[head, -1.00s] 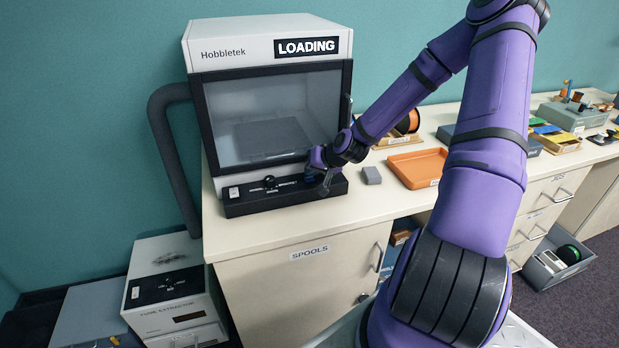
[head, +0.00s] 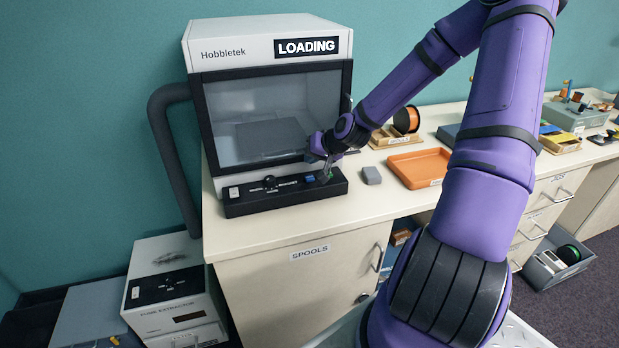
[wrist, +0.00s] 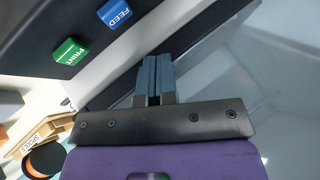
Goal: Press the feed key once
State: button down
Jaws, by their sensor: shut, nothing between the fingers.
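The blue feed key (head: 310,179) is on the black control strip (head: 262,200) at the front of the Hobbletek printer (head: 222,50). In the wrist view the feed key (wrist: 115,13) reads "FEED", and the green print key (wrist: 70,52) is beside it. The printer's display (head: 306,46) reads "LOADING". My gripper (wrist: 154,62) is shut and empty. In the wrist view its tips are apart from both keys. In the head view it is close above the strip's right end, partly hiding the green key.
A grey block (head: 371,175) and an orange tray (head: 420,168) lie on the bench right of the strip. A black knob (head: 270,183) and a white switch (head: 233,192) are on the strip's left part. The printer's glass door (head: 270,115) stands behind the strip.

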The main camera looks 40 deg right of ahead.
jog(key=shift+r, duration=1)
jog(key=shift+s+a+r+n+g, duration=0.15)
jog(key=shift+s+a+n+g, duration=0.15)
jog(key=shift+a, duration=0.25)
jog(key=s+a+r+n+g+h, duration=0.2)
jog(key=s+a+r, duration=0.3)
jog(key=s+r, duration=0.3)
jog(key=s+a+r+n+g+h, duration=0.2)
jog(key=s+a+r, duration=0.4)
jog(key=r, duration=0.4)
jog(key=s+a+r, duration=0.2)
jog(key=s+r, duration=0.2)
jog(key=s, duration=0.4)
jog(key=s+a+r+t+y, duration=0.1)
jog(key=s+r, duration=0.4)
jog(key=s, duration=0.3)
jog(key=shift+s+a+r+n, duration=0.2)
jog(key=shift+a+r+n, duration=0.05)
jog(key=shift+a+n, duration=0.15)
